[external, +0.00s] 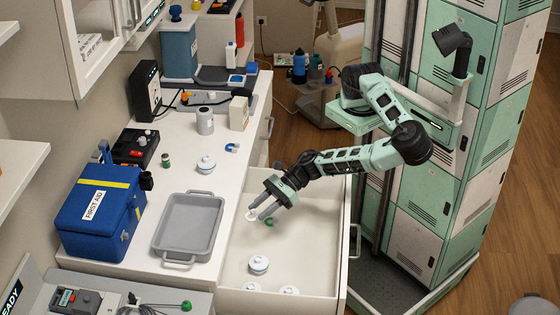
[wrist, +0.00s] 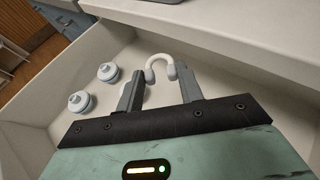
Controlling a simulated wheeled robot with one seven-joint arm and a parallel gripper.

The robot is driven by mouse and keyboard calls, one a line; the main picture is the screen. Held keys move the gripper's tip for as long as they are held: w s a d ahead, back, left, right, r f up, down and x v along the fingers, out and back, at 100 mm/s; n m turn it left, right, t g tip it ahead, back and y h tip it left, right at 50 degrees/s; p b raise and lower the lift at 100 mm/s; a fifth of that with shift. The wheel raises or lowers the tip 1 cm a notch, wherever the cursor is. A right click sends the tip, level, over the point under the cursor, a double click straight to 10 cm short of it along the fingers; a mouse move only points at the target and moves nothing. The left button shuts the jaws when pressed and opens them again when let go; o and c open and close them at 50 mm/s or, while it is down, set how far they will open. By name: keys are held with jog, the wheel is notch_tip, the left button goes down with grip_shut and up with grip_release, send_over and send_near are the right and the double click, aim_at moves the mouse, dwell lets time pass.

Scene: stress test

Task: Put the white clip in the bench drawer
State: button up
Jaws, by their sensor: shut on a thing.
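The white clip (wrist: 158,63) is a small U-shaped piece at the fingertips of my gripper (wrist: 160,78) in the wrist view. The jaws are shut on it, with one finger on each side. In the external view my gripper (external: 259,214) reaches down from the right over the open bench drawer (external: 315,235), and the clip shows as a small white shape (external: 251,215) at the tips. The drawer is pulled out of the white bench and its pale interior also shows in the wrist view (wrist: 50,85). I cannot tell whether the clip touches the drawer floor.
White lidded pots (external: 258,264) stand in the front of the drawer. A small green item (external: 269,222) shows by my fingers. The bench top left of the drawer holds a grey tray (external: 188,226), a blue first aid box (external: 98,215) and a lidded white pot (external: 206,165).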

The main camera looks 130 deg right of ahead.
jog(key=w+a+r+m+h+p, duration=0.35)
jog(key=w+r+p, duration=0.5)
jog(key=r, duration=0.45)
jog(key=m+g+h+p, duration=0.4)
jog(key=m+g+h, duration=0.5)
jog(key=m, duration=0.1)
send_over(238, 169)
notch_tip(238, 169, down, 4)
jog(key=shift+s+d+r, duration=0.1)
jog(key=shift+d, duration=0.05)
jog(key=shift+f+p, duration=0.6)
jog(key=shift+f, duration=1.7)
